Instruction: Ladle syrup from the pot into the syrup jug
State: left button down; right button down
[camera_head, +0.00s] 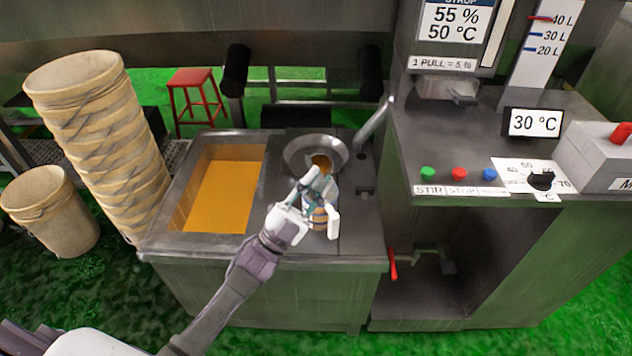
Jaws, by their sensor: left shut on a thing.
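A round metal pot (296,150) is set in the steel counter, its inside partly hidden by my gripper. My left gripper (319,186) reaches in from the lower left over the pot's near rim and is shut. It seems to hold the ladle (322,162), whose small orange-brown end shows above the fingers over the pot; the rest of it is hidden. The jug (319,217), pale with brown bands, stands on the counter just below and behind the fingers, partly covered. I cannot tell how much is in it. My right gripper is not in view.
A rectangular tank (175,225) of orange liquid lies left of the pot. A grey bar (375,120) slants up at the pot's right. A control bench (440,150) with buttons stands right. Stacked buckets (95,130) and a single bucket (50,210) stand left.

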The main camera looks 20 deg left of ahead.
pick_arm(q)
jog(key=shift+s+d+f+m+g+h+b, duration=0.2)
jog(key=shift+s+f+m+g+h+b, duration=0.3)
jog(key=shift+f+m+h+b, duration=0.7)
jog(key=shift+s+d+f+m+g+h+b, duration=0.3)
jog(key=shift+f+m+g+h+b, duration=0.5)
jog(key=shift+b, duration=0.8)
jog(key=shift+s+d+f+m+g+h+b, duration=0.1)
jog(key=shift+s+f+m+g+h+b, duration=0.45)
jog(key=shift+m+b, duration=0.75)
